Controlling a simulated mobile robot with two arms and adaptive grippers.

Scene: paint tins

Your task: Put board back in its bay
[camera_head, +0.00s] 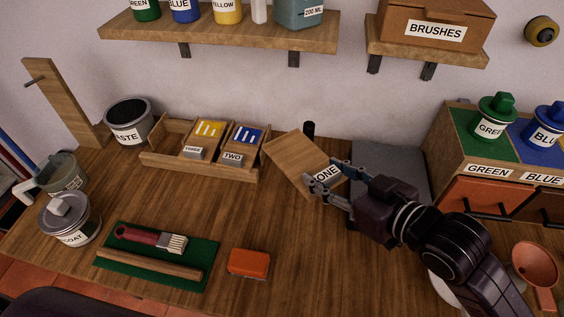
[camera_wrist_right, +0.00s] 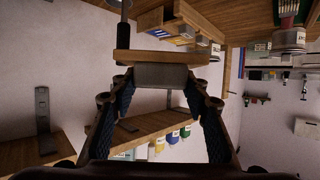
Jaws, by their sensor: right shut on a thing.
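A wooden board labelled ONE (camera_head: 297,160) is held in my right gripper (camera_head: 328,179). The board is tilted, in the air above the table just right of the rack. In the right wrist view the board (camera_wrist_right: 160,57) shows edge-on between the fingertips (camera_wrist_right: 160,76), with a grey piece at the grip. The wooden rack (camera_head: 200,173) stands toward the back of the table. It holds a yellow-marked board THREE (camera_head: 208,131) and a blue-marked board TWO (camera_head: 246,138). The rack's left part looks empty. My left gripper is not in view.
A dark WASTE bin (camera_head: 128,120) stands left of the rack. A green mat (camera_head: 190,270) with a brush and a wooden stick, and an orange block (camera_head: 249,263), lie in front. A grey slab (camera_head: 390,165) is behind my right gripper. A shelf (camera_head: 220,35) hangs above.

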